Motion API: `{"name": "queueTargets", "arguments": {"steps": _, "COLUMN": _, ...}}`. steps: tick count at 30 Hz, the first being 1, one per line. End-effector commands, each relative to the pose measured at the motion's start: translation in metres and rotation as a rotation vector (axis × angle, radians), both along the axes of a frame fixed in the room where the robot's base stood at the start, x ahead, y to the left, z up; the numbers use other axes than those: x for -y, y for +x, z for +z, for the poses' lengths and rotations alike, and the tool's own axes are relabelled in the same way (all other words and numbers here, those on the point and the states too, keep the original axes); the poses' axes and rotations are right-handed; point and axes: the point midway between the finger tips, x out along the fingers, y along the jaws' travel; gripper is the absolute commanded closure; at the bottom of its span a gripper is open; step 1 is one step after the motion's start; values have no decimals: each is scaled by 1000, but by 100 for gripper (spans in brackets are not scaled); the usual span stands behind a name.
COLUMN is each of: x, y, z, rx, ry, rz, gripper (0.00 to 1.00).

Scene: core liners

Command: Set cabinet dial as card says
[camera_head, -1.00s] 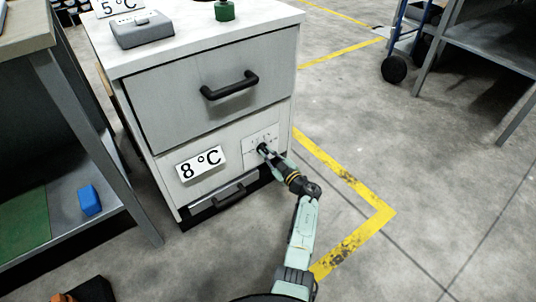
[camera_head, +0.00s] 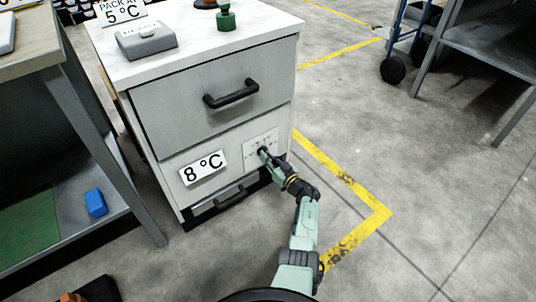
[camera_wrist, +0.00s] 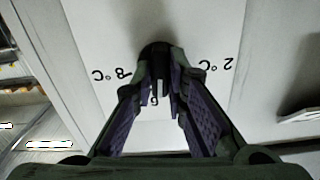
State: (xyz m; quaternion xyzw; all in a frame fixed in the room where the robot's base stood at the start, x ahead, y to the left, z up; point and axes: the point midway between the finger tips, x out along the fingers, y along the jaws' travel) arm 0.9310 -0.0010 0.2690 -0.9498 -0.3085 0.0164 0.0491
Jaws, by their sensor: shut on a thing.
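The white cabinet (camera_head: 155,118) has a dial plate (camera_head: 270,141) low on its front. The dial's black knob (camera_wrist: 155,50) is between the fingers of my gripper (camera_wrist: 160,85), which is shut on it. In the head view my gripper (camera_head: 264,153) covers most of the knob. The wrist view shows inverted scale marks with 8 °C at left, 2 °C at right and a partly hidden figure below. A pale line lies between the fingers; I cannot tell the exact setting. A card (camera_head: 121,10) on the cabinet top reads "PACK AT 5 °C".
A black drawer handle (camera_head: 231,94) sticks out above. A grey box (camera_head: 146,42) and a green object (camera_head: 226,19) stand on top.

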Motion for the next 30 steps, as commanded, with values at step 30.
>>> {"name": "queueTargets", "arguments": {"steps": 30, "x": -1, "y": 1, "z": 2, "rx": -553, "ry": 764, "rz": -1, "gripper": 100}}
